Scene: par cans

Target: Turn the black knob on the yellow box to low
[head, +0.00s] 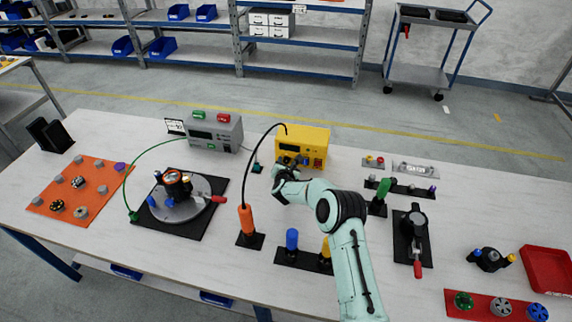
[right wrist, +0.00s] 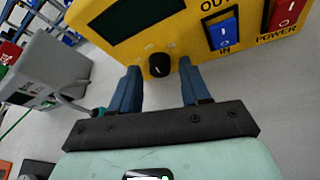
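The yellow box (head: 318,134) stands at the back middle of the table, and it fills the top of the right wrist view (right wrist: 120,35). Its black knob (right wrist: 159,65) is on the front face, below a dark display and left of a blue switch. The knob's setting is too small to read. My right gripper (head: 290,164) is in front of the box. In the right wrist view its two blue fingers (right wrist: 159,72) are spread, one each side of the knob, with visible gaps. My left gripper is not in view.
A grey box (head: 215,132) stands left of the yellow box. An orange handle (head: 246,222) with a black cable stands left of my right arm. A blue peg (head: 291,240) stands in front, and a green-handled tool (head: 382,193) stands to the right.

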